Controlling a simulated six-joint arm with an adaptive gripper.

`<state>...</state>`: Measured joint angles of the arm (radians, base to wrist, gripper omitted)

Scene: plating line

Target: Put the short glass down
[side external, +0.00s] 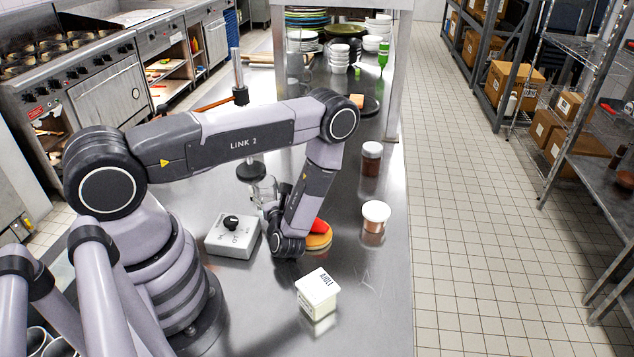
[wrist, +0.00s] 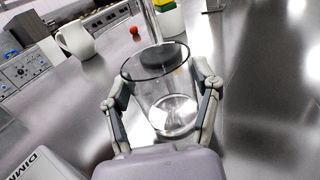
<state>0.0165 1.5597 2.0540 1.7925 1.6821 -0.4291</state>
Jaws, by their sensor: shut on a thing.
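The short glass (wrist: 160,100) is clear and empty, and sits between the two fingers of my gripper (wrist: 162,92) in the wrist view. The fingers press on it from both sides. In the side external view the glass (side external: 265,190) shows partly behind my wrist, above or on the steel counter (side external: 345,190). My gripper there is mostly hidden by my arm. I cannot tell whether the base of the glass touches the counter.
A dimmer box (side external: 232,238) with a black knob stands left of my wrist. A pole's round base (side external: 250,171) is behind the glass. An orange-red item (side external: 319,236), an aioli tub (side external: 317,288) and two jars (side external: 375,217) (side external: 371,158) stand to the right.

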